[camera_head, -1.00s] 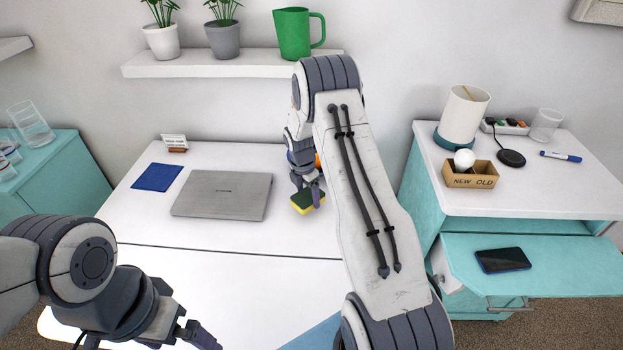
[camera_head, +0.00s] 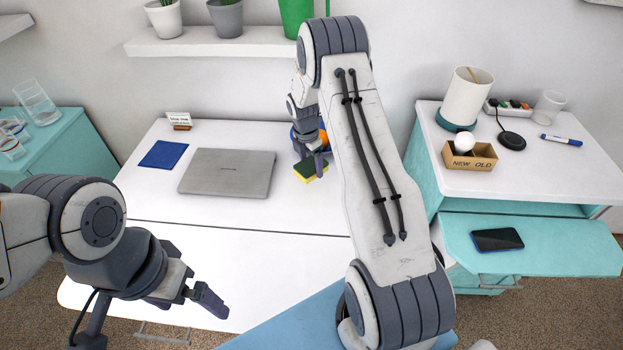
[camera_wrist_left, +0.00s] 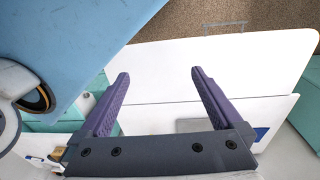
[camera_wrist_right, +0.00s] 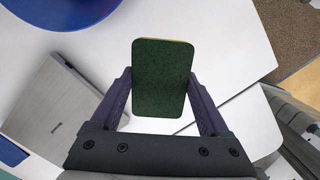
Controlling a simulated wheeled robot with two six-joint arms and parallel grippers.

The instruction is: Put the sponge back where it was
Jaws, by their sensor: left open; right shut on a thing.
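The sponge (camera_head: 311,171) is yellow with a dark green face. My right gripper (camera_head: 318,158) is shut on it, over the white desk to the right of the closed laptop. In the right wrist view the green face of the sponge (camera_wrist_right: 162,78) sits between the two fingers (camera_wrist_right: 162,95). Whether the sponge touches the desk cannot be told. My left gripper (camera_head: 205,291) is open and empty over the front of the desk. Its spread fingers also show in the left wrist view (camera_wrist_left: 158,95).
A blue bowl with an orange (camera_head: 323,137) is partly hidden behind my right arm. An open drawer with a phone (camera_head: 497,239) stands right. The front desk is clear.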

